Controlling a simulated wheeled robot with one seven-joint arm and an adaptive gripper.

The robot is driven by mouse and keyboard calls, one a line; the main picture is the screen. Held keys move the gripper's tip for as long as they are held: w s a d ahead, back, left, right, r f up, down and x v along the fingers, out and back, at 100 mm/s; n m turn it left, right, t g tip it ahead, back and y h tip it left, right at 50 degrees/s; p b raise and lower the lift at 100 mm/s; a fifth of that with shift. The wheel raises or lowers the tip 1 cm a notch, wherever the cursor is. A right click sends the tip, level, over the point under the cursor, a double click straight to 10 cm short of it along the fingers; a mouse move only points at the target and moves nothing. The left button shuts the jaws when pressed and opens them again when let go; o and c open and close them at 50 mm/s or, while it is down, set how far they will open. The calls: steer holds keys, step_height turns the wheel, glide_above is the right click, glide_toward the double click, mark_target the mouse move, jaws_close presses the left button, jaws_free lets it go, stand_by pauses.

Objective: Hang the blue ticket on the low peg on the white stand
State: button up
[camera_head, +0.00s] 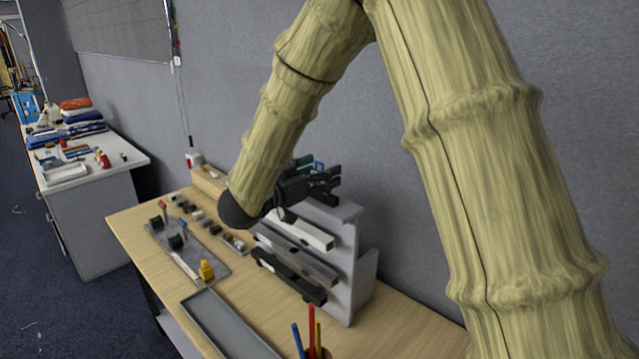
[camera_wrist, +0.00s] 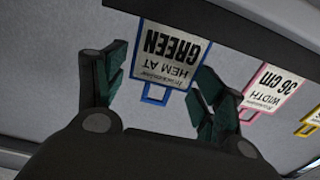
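In the wrist view a white ticket (camera_wrist: 172,55) printed "HEM AT GREEN", upside down, has a blue loop (camera_wrist: 153,99) at its lower end. The loop lies between the two fingers of my gripper (camera_wrist: 158,95), with gaps on both sides. My gripper is open. In the head view my gripper (camera_head: 328,184) is beside the top of a pale grey-white stand (camera_head: 349,238), with a small blue piece (camera_head: 319,166) behind the fingers. I cannot make out the low peg, or tell whether this is the white stand.
Tickets with pink (camera_wrist: 256,99) and yellow (camera_wrist: 306,128) edging are at the right in the wrist view. The stand bears white, grey and black bars. A grey tray (camera_head: 222,325), a pen cup (camera_head: 318,353) and a yellow object (camera_head: 206,270) share the wooden table (camera_head: 275,320).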

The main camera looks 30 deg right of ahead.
steer(key=c, duration=0.4)
steer(key=shift+r, duration=0.1)
steer(key=shift+r+b, duration=0.5)
steer(key=shift+b, duration=0.15)
steer(key=shift+r+b, duration=0.7)
steer(key=shift+r, duration=0.25)
steer(key=s+a+r+b, duration=0.2)
steer(key=s+a+b, duration=0.4)
steer(key=s, duration=0.7)
steer(key=shift+v, duration=1.15)
